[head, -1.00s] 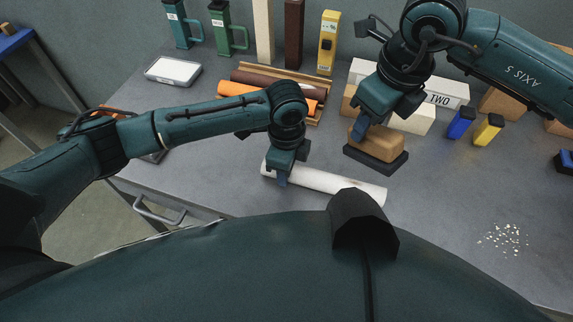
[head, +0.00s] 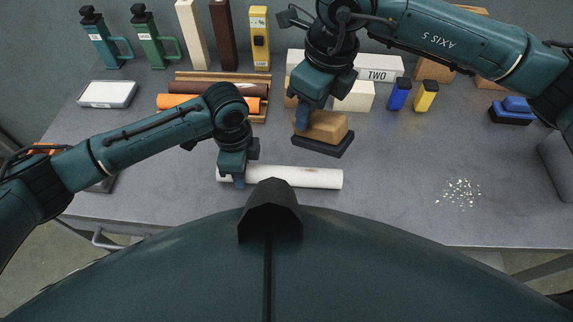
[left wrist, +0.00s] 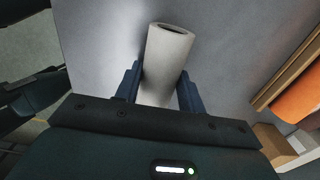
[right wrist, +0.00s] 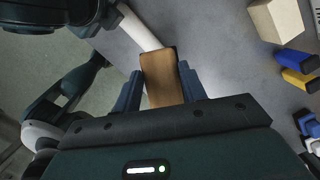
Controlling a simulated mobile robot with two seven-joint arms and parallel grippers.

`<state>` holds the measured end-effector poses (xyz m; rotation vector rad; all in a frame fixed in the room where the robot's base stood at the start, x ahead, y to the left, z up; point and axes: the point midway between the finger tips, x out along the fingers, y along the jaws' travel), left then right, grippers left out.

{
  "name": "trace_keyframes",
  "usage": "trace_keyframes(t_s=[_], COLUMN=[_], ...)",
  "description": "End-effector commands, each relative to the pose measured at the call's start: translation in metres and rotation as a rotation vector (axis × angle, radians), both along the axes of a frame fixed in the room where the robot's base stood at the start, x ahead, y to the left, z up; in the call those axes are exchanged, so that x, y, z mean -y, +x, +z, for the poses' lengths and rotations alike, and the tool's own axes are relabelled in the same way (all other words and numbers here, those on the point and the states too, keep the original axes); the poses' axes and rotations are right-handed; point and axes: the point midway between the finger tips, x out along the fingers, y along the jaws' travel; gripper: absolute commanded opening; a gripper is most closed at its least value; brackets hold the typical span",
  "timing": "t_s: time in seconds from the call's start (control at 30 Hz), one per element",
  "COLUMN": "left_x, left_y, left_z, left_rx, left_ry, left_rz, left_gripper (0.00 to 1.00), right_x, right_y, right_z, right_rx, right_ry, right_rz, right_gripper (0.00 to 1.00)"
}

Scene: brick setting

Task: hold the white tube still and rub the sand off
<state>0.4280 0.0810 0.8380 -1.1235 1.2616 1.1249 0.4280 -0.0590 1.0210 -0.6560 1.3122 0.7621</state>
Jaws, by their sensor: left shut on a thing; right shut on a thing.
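The white tube (head: 300,178) lies level just above or on the grey table, near its front edge; I cannot tell if it touches. Faint darker specks show on it. My left gripper (head: 238,180) is shut around its left end; in the left wrist view the tube (left wrist: 168,60) sits between both fingers, its hollow end facing out. My right gripper (head: 302,118) is shut on a tan wooden block with a dark base (head: 325,128), behind the tube's right part and apart from it in the head view. The block also shows in the right wrist view (right wrist: 160,78).
Pale crumbs (head: 458,192) lie on the table at the right.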

Motion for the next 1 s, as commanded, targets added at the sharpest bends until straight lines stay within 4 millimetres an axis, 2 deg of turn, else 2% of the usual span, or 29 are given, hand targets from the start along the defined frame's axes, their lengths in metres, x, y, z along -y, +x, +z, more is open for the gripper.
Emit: trace_keyframes(t_s=[0.53, 1.0], left_x=[0.0, 0.0], left_y=[0.0, 0.0], left_z=[0.0, 0.001], left_rx=[0.001, 0.001], left_ry=[-0.001, -0.001], left_rz=[0.0, 0.0], left_gripper=[0.08, 0.08], right_x=[-0.003, -0.026], right_y=[-0.001, -0.011], right_z=[0.001, 0.016], right_rx=[0.012, 0.11], right_ry=[0.016, 0.257], right_rz=[0.047, 0.67], right_gripper=[0.05, 0.05])
